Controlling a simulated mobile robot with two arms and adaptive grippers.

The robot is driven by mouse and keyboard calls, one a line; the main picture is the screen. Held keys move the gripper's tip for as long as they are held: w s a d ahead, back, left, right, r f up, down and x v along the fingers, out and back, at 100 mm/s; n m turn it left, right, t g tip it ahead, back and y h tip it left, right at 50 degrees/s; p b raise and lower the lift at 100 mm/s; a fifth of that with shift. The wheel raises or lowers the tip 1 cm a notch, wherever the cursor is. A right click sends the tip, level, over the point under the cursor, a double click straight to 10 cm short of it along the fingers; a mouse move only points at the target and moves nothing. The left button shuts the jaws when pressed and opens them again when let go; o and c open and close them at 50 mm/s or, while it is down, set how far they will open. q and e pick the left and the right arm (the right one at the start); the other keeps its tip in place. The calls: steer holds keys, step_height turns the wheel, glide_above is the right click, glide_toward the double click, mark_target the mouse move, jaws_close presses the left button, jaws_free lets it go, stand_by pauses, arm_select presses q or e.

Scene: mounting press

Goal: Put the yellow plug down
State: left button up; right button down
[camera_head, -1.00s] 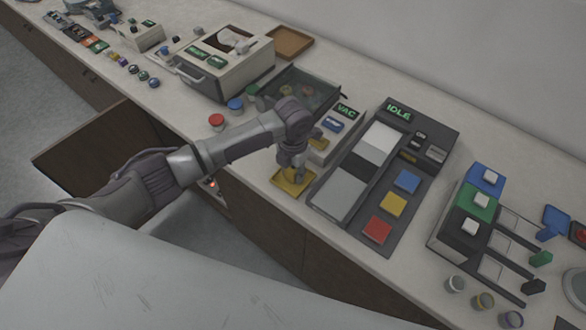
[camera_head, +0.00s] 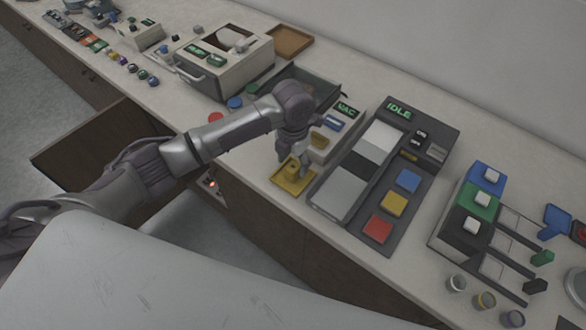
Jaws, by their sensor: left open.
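The yellow plug (camera_head: 292,173) stands on a yellow tray (camera_head: 286,188) at the front edge of the counter, left of the dark panel. My left gripper (camera_head: 294,166) points down over it from the left arm. Its fingers are open, one on either side of the plug; I cannot tell whether they touch it. The gripper hides the upper part of the plug. My right gripper is not in view.
A dark panel reading IDLE (camera_head: 399,111) with blue, yellow and red pads stands right of the tray. A VAC unit (camera_head: 325,137) is behind the gripper. A cabinet door (camera_head: 95,150) stands open below. Small cups (camera_head: 457,282) stand at the right front.

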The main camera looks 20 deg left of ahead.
mark_target(293, 166)
arm_select(q)
step_height(293, 166, up, 8)
steer(key=b, duration=0.1)
stand_by(0.5)
